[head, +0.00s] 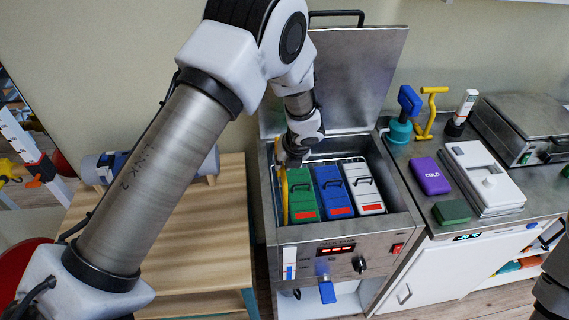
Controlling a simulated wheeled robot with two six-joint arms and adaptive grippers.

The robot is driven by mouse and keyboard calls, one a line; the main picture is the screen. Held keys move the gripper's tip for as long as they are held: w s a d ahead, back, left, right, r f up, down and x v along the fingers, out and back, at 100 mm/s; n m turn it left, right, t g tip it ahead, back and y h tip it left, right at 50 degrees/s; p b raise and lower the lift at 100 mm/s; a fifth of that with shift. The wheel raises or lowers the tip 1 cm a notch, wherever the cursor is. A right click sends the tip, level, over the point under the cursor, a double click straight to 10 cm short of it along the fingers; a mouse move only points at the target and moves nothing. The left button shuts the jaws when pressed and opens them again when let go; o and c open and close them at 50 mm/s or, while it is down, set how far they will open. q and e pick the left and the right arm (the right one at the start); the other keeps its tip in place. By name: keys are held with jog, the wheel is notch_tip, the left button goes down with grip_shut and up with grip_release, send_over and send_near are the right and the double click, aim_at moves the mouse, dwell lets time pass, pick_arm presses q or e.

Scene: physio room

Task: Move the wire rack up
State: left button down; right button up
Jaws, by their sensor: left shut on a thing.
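The wire rack (338,161) is inside the open steel tank (400,222). It holds a green pack (303,193), a blue pack (333,190) and a light grey pack (364,188), side by side with their handles up. My left gripper (283,163) reaches down at the rack's back left corner and is shut on it. The wrist hides most of the fingers and the exact grip point. A yellow upright strip (284,198) shows beside the green pack.
The tank's lid (357,80) stands open behind. On the right counter are a purple cold pack (430,176), a white case (484,180), a dark green block (451,212) and a steel box (522,128). A wooden table (205,245) stands left, its front part clear.

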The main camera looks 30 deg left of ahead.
pick_arm(q)
notch_tip(320, 180, up, 6)
jog(key=p, duration=0.3)
jog(key=shift+w+p, duration=0.1)
jog(key=shift+p, duration=0.2)
jog(key=shift+w+f, duration=0.1)
jog(key=shift+w, duration=0.05)
pick_arm(e)
notch_tip(320, 180, up, 5)
jog(key=shift+r, duration=0.2)
pick_arm(q)
jog(key=c, duration=1.5)
grip_release()
jog(key=shift+o, duration=0.5)
jog(key=shift+a, duration=0.15)
pick_arm(e)
jog(key=shift+a, duration=0.1)
